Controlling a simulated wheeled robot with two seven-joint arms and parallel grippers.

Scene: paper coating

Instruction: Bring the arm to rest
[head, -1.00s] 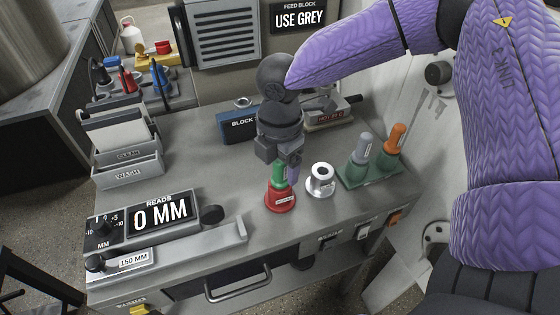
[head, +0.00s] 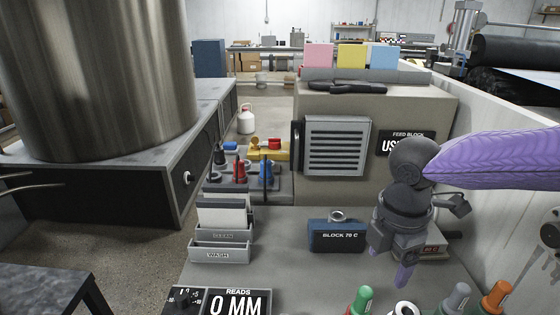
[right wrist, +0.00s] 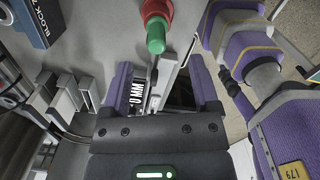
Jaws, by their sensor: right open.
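My right gripper (head: 403,275) hangs over the bench at the right in the head view, its fingers pointing down. It is open and empty in the right wrist view (right wrist: 160,88), with a purple finger at each side. The green-topped tool (head: 362,300) stands below and left of it. In the right wrist view the green top (right wrist: 156,38) and its red base (right wrist: 157,8) are beyond the fingers, apart from them. I cannot make out my left gripper.
A blue block (head: 337,235) lies left of the right gripper, and a grey block partly hidden lies behind it. Grey-topped (head: 457,298) and orange-topped (head: 497,295) tools stand at the lower right. The WASH rack (head: 221,250) and the 0 MM readout (head: 238,302) are left. A white wall bounds the right.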

